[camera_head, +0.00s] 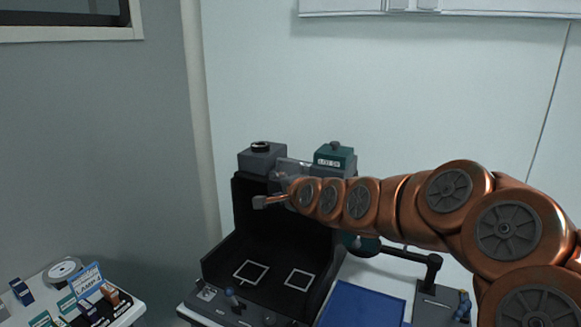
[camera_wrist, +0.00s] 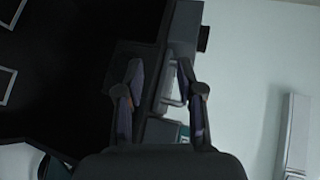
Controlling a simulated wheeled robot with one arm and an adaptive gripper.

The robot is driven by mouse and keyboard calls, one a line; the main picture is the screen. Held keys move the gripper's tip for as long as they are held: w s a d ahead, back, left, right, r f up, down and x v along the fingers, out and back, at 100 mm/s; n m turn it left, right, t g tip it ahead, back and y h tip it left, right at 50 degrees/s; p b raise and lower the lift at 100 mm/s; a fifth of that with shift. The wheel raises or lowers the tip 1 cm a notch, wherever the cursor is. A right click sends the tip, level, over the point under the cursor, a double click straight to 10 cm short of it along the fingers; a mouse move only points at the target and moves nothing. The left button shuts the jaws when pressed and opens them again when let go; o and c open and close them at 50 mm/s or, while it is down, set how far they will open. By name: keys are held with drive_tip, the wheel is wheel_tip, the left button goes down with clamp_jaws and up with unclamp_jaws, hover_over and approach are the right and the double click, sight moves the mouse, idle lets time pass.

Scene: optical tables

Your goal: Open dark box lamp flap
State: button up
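The dark box (camera_head: 221,251) is a black, open-fronted housing with white square outlines on its floor. Its dark interior (camera_wrist: 80,60) fills the left of the wrist view. Grey lamp housing sits along its top, beside a teal labelled block (camera_head: 336,155). In the wrist view a pale bar-shaped handle (camera_wrist: 172,101), seemingly on the lamp flap, lies between my fingers. My gripper (camera_wrist: 160,66) is open, with its fingers apart on either side of this handle; contact cannot be told. In the head view my gripper (camera_head: 268,202) is at the box's upper front, and my arm hides part of the top.
A grey block with a black lens (camera_head: 260,147) stands on the box's top left. A blue mat (camera_head: 362,306) and a dark jointed stand (camera_head: 428,272) are at right. A side table with small labelled items (camera_head: 88,282) is at lower left. The wall is behind.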

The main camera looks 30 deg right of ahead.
sight(290, 162)
drive_tip(key=w+d+m, duration=0.1)
drive_tip(key=w+d, duration=0.1)
drive_tip(key=w+d+r+m+t+h+p, duration=0.1)
drive_tip(key=w+d, duration=0.1)
drive_tip(key=d, duration=0.1)
drive_tip(key=w+d+r+m+h, duration=0.1)
drive_tip(key=w+d, duration=0.1)
drive_tip(key=d, duration=0.1)
drive_tip(key=shift+w+d+r+m+t+p, duration=0.15)
drive_tip(key=shift+d+r+m+t+p, duration=0.05)
drive_tip(key=shift+r+m+t+p, duration=0.1)
drive_tip(key=shift+x, duration=0.9)
drive_tip(key=shift+f, duration=0.2)
clamp_jaws()
